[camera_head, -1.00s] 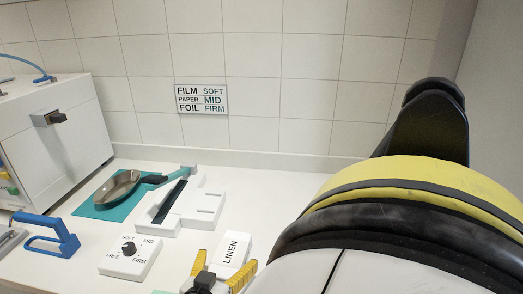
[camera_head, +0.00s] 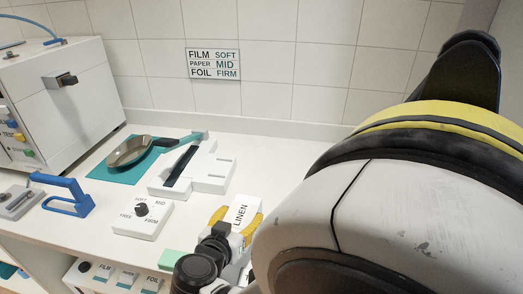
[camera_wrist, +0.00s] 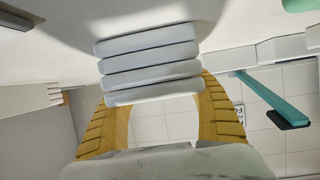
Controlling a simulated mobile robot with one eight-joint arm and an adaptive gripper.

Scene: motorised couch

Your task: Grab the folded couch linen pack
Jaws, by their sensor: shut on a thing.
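The folded linen pack (camera_head: 240,213) is a white block with a LINEN label, at the front of the white counter in the head view. The wrist view shows its stacked pale grey layers (camera_wrist: 150,66). My gripper (camera_head: 236,217) has its yellow fingers on either side of the pack, shut on it. In the wrist view my gripper (camera_wrist: 153,88) also has one finger at each side of the stack. I cannot tell whether the pack rests on the counter or is slightly raised. My arm hides part of the counter to the right.
A dial box (camera_head: 142,219) stands left of the pack, and a small green block (camera_head: 177,258) lies near the front edge. Behind are a white slotted fixture (camera_head: 208,172) and a pan (camera_head: 130,150) on a teal mat. A blue handle (camera_head: 68,198) stands further left.

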